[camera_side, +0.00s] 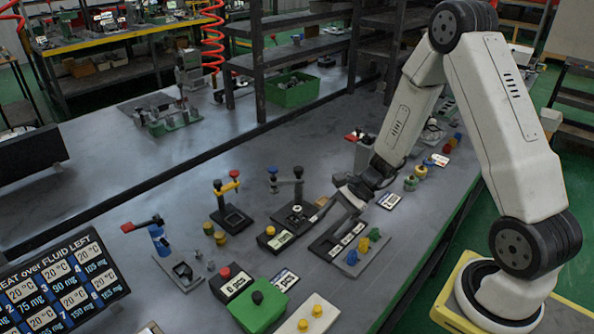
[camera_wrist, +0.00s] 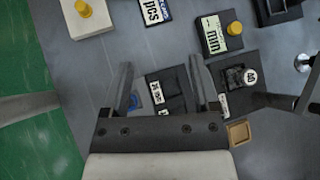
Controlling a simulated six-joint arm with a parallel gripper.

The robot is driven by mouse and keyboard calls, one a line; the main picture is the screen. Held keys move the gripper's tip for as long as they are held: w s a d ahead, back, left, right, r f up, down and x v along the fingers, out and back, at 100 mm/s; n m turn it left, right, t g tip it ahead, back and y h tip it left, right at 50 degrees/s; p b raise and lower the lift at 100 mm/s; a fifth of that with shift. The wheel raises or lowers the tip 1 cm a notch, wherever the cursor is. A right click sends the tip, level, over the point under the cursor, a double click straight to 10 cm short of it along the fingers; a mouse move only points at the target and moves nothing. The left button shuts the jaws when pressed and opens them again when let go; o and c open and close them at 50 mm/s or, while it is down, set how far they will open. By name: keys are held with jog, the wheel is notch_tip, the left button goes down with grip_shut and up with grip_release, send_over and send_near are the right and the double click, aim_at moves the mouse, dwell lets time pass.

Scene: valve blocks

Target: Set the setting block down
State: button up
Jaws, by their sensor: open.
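My gripper is open over the bench, with its two fingers apart in the wrist view (camera_wrist: 163,78); it also shows in the side view (camera_side: 345,197). I cannot tell which block is the setting block.
Valve stands with handles (camera_side: 230,217) are left of my gripper. A tan square (camera_wrist: 239,132) lies beside the right finger.

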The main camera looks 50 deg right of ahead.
jog(key=s+a+r+n+h, duration=0.2)
jog(key=s+r+n+h, duration=0.1)
jog(key=n, duration=0.6)
jog(key=s+a+r+n+g+h, duration=0.1)
jog(key=s+r+n+h, duration=0.3)
jog(key=n, duration=0.6)
jog(key=shift+s+a+r+h, duration=0.2)
jog(key=shift+a+r+h, duration=0.25)
jog(key=shift+r+h, duration=0.5)
